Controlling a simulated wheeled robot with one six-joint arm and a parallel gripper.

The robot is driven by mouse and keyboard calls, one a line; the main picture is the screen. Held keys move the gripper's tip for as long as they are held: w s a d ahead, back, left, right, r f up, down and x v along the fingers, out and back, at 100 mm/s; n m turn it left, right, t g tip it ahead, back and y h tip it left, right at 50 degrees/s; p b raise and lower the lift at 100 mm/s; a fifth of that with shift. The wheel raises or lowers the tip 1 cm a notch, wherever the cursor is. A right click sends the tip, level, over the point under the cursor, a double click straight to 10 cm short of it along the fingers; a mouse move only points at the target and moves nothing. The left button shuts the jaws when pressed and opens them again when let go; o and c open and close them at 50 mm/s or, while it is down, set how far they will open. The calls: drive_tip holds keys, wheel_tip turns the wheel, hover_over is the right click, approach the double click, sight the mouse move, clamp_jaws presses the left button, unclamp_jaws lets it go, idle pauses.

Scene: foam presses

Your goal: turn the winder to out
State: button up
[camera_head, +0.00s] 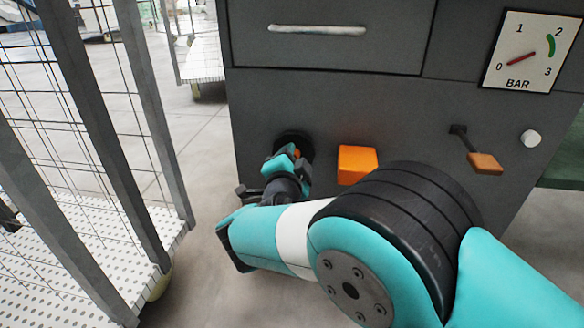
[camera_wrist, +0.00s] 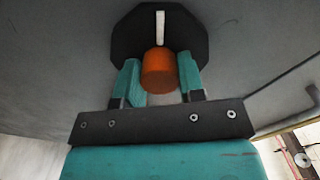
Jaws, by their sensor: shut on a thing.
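The winder, a black octagonal disc (camera_wrist: 195,30) with a white mark at its top, is on the grey front of the cabinet. In the head view its dark rim (camera_head: 294,137) shows just behind my gripper (camera_head: 287,158), low on the cabinet's left side. An orange round knob (camera_wrist: 159,72) stands out from the disc. My gripper (camera_wrist: 159,80) is shut on this knob, with one teal finger on each side. In the head view the gripper hides most of the winder. No lettering shows around the disc.
On the cabinet (camera_head: 330,110), an orange block (camera_head: 357,164) sits right of the winder. Further right are a lever with an orange end (camera_head: 485,163), a white knob (camera_head: 530,138) and a BAR gauge (camera_head: 520,55). A wire rack cart (camera_head: 150,130) stands close on the left.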

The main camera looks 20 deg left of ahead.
drive_tip(key=m+b, duration=0.2)
drive_tip(key=b, duration=0.1)
drive_tip(key=shift+s+a+f+m, duration=0.1)
drive_tip(key=shift+f+m, duration=0.2)
drive_tip(key=shift+m, duration=0.1)
drive_tip(key=shift+r+m+b, duration=0.15)
drive_tip(key=shift+m+b, duration=0.65)
drive_tip(key=o, duration=0.9)
drive_tip(key=shift+r, duration=0.1)
drive_tip(key=p+v, duration=0.5)
drive_tip(key=v, duration=1.2)
drive_tip(key=shift+s, duration=0.2)
